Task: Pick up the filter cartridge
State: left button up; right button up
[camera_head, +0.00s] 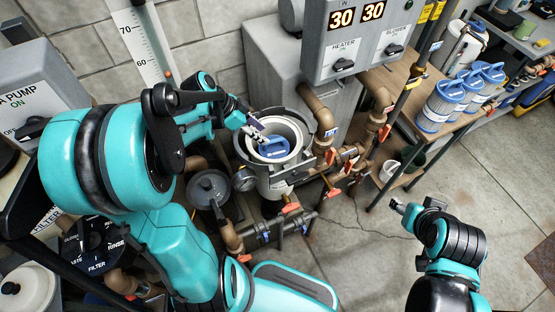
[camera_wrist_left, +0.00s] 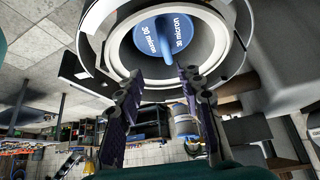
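A filter cartridge with a round blue cap and raised handle sits inside the open round filter housing (camera_head: 245,152). Its cap (camera_head: 275,149) shows in the head view and, marked "30 micron", in the left wrist view (camera_wrist_left: 186,28). My left gripper (camera_head: 257,136) reaches over the housing rim beside the cap. In the left wrist view its two dark fingers (camera_wrist_left: 163,75) are spread apart, with the end of the handle just beyond the gap between their tips. Nothing is between the fingers. My right gripper (camera_head: 398,206) is away over the floor; its fingers are too small to judge.
Several blue-topped cartridges (camera_head: 440,103) stand on a bench at the right. A grey control box (camera_head: 352,45) and brown pipes (camera_head: 318,108) crowd the housing's back and right. A round grey lid (camera_head: 208,187) lies to its left. Floor (camera_head: 345,255) is open at front right.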

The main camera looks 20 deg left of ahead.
aim_at(274, 140)
pick_arm(q)
jog(key=shift+w+f+b, duration=0.5)
jog(key=shift+w+f, duration=0.5)
jog(key=shift+f, duration=0.1)
jog(key=shift+w+d+f, duration=0.15)
jog(key=shift+w+f, duration=0.05)
jog(key=shift+f, duration=0.1)
jog(key=shift+d+f+b, duration=0.35)
jog(key=shift+d+f, duration=0.05)
jog(key=shift+f, duration=0.2)
jog(key=b+x, duration=0.1)
jog(key=x, duration=0.3)
jog(key=shift+f+b, duration=0.3)
jog(key=shift+w+d+f, duration=0.15)
jog(key=shift+d+f, duration=0.1)
jog(key=shift+f, duration=0.05)
jog(key=shift+r, duration=0.1)
grip_shut()
pick_arm(e)
jog(key=x, duration=0.4)
jog(key=shift+s+f, duration=0.35)
jog(key=shift+f, duration=0.1)
